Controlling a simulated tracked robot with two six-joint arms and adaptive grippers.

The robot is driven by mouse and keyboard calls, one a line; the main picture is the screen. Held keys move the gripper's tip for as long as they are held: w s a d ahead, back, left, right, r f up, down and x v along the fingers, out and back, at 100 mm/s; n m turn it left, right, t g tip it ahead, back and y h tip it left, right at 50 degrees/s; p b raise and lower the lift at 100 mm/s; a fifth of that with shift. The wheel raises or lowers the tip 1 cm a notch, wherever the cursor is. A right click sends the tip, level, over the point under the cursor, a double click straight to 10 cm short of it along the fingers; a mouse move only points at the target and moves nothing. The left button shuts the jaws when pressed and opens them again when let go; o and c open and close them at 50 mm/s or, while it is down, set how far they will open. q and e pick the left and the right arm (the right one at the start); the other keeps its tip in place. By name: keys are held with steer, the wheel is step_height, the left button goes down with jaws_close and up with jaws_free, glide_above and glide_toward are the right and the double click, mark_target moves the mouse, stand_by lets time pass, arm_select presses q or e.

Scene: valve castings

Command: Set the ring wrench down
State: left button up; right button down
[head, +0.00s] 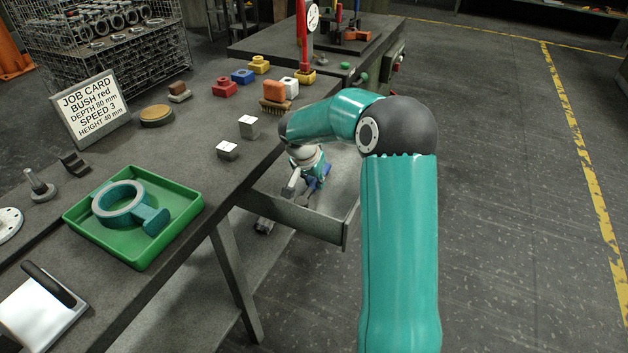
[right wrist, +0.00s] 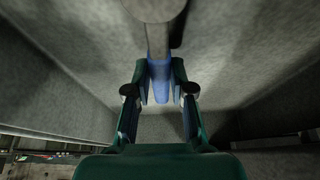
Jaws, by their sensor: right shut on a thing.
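My right gripper (head: 306,182) reaches down into an open grey drawer (head: 298,219) under the bench edge. In the right wrist view its fingers (right wrist: 160,82) are shut on a blue-handled tool (right wrist: 160,72), which looks like the ring wrench. A grey shank and rounded grey end of the tool run toward the top of that view. In the head view only a bit of the blue part (head: 320,171) shows; my arm and gripper hide much of it. Whether it touches the drawer floor I cannot tell. My left gripper is not in view.
The drawer walls stand close on both sides. On the bench are a green tray (head: 142,262) holding a teal ring casting (head: 121,202), two small metal blocks (head: 248,128), coloured blocks and a job card (head: 91,108). The floor to the right is clear.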

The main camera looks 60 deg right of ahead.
steer(key=shift+f, duration=0.15)
steer(key=c, duration=0.9)
jaws_free()
steer(key=v, duration=1.2)
